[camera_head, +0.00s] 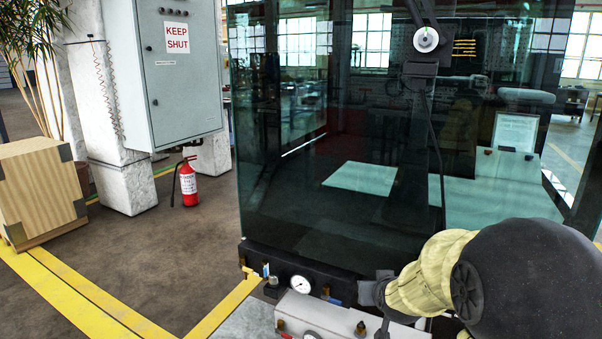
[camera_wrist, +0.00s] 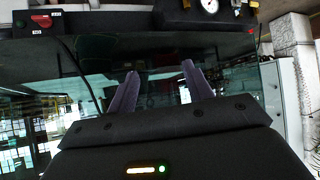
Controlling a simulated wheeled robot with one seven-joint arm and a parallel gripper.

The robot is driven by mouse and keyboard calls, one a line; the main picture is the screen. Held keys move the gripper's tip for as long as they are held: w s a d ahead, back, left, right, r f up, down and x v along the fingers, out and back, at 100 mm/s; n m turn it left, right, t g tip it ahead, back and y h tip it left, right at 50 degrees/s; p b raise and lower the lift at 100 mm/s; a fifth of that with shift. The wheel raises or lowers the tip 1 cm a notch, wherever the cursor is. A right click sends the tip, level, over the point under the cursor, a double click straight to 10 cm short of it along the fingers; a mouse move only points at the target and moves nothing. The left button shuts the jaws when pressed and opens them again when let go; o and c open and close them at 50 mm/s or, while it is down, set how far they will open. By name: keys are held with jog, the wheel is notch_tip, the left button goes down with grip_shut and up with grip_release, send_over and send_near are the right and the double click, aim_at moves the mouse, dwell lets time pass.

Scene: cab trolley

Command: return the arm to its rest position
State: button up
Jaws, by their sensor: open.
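My gripper (camera_wrist: 160,68) shows in the wrist view with its two purple-grey fingers apart and nothing between them. Dark glass lies beyond the fingertips, and I see no contact with it. In the head view my arm (camera_head: 530,275), black and pale yellow, fills the lower right corner in front of the cab's glass. The gripper's fingers cannot be made out there. The cab (camera_head: 330,190) has large dark glass panes with a black frame.
A grey front ledge with a round gauge (camera_head: 300,284) runs below the glass, close to my arm. A grey cabinet (camera_head: 180,75) marked KEEP SHUT, a red fire extinguisher (camera_head: 188,182) and a wooden crate (camera_head: 40,190) stand at left. The floor between them and the cab is clear.

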jog(key=s+a+f+g, duration=0.1)
jog(key=s+f+g, duration=0.3)
jog(key=s, duration=0.7)
jog(key=s+a+f+g, duration=0.2)
jog(key=s+f+g, duration=0.2)
jog(key=s, duration=0.6)
jog(key=w+d+r+p+v, duration=0.1)
jog(key=w+p+v, duration=0.2)
jog(key=p+v, duration=1.5)
jog(key=w+d+p+v, duration=0.1)
jog(key=w+p+v, duration=0.3)
jog(key=p+v, duration=1.3)
jog(key=shift+s+d+r+y+p, duration=0.15)
jog(key=shift+d+r+y+p, duration=0.3)
jog(key=shift+r+p, duration=0.2)
jog(key=shift+c, duration=0.2)
